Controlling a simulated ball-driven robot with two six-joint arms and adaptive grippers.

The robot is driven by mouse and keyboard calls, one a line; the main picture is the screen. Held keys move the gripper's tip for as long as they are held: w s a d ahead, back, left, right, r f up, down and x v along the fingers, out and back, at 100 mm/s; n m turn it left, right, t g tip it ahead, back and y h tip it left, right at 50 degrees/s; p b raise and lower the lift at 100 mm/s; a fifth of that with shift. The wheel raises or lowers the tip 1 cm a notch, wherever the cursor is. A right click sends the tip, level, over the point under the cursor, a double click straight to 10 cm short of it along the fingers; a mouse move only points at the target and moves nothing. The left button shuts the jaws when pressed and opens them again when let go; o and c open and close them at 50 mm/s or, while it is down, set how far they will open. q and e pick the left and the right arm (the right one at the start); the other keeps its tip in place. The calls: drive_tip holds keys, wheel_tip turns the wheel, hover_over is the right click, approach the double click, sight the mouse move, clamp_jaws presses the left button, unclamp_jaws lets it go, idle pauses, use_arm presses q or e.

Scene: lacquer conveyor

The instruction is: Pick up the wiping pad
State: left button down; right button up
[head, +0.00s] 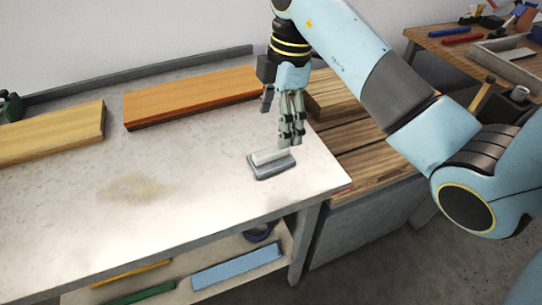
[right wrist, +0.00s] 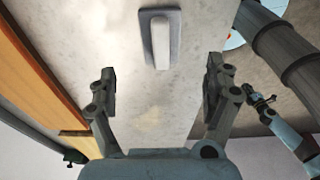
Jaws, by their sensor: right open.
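The wiping pad (head: 271,164) lies on the pale worktop near its right end. It has a flat grey base and a white raised grip on top. My right gripper (head: 290,143) points down just above and behind the pad, with its fingers apart and empty. In the right wrist view the pad (right wrist: 160,40) lies beyond the open fingertips (right wrist: 160,85), roughly centred between them and not touched. My left gripper is outside the head view. In the right wrist view, what looks like my left gripper (right wrist: 258,100) shows small at the right edge, its jaw state unclear.
An orange-brown board (head: 190,98) and a lighter board (head: 50,135) lie towards the back and left. A brown stain (head: 135,188) marks the worktop. Slatted wood (head: 365,150) adjoins its right edge.

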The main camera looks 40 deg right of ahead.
sight(271, 150)
drive_tip(key=f, duration=0.3)
drive_tip(key=a+f, duration=0.1)
drive_tip(key=f, duration=0.4)
drive_tip(key=shift+a+f+p, duration=0.2)
drive_tip(key=shift+f+p, duration=0.1)
drive_tip(key=shift+f, duration=0.05)
drive_tip(key=shift+c, duration=0.2)
drive_tip(key=c, duration=1.2)
drive_tip(key=shift+c, duration=0.2)
drive_tip(key=shift+r, duration=0.15)
drive_tip(key=shift+r, duration=0.3)
drive_tip(key=r, duration=0.3)
drive_tip(key=shift+s+d+r, duration=0.25)
drive_tip(key=shift+s+r, duration=0.05)
drive_tip(key=shift+r, duration=0.05)
drive_tip(key=s+d+r, duration=0.3)
drive_tip(key=s+r, duration=0.3)
drive_tip(key=s, duration=0.4)
drive_tip(key=shift+s+d+r, duration=0.2)
drive_tip(key=shift+d+r, duration=0.05)
